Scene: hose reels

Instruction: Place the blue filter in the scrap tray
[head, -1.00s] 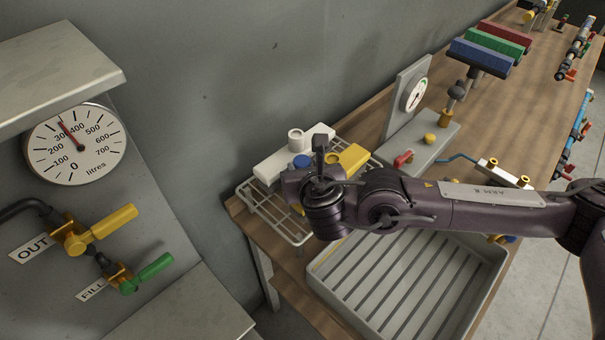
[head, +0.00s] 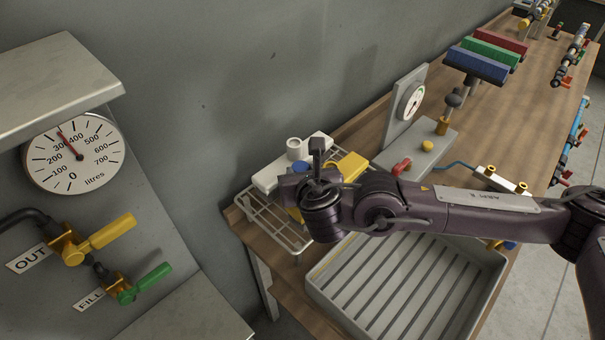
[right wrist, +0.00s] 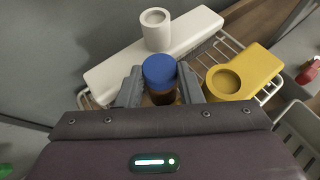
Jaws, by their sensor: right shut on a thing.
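The blue filter shows in the right wrist view as a round blue cap (right wrist: 159,70) over a dark amber body. My right gripper (right wrist: 160,92) is shut on that body, one finger on each side. In the head view only a bit of the blue cap (head: 299,167) shows behind my right wrist, and the fingertips are hidden. The filter is over the wire rack (head: 262,222); I cannot tell whether it touches the rack. A grey tray with a slatted floor (head: 345,317), the only tray in view, lies empty to the right. My left gripper is out of view.
A white block with a round collar (head: 272,178) and a yellow block (head: 350,166) stand close beside the filter on the rack. A gauge panel (head: 409,104) and red lever (head: 401,166) stand behind my arm. A grey wall borders the bench.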

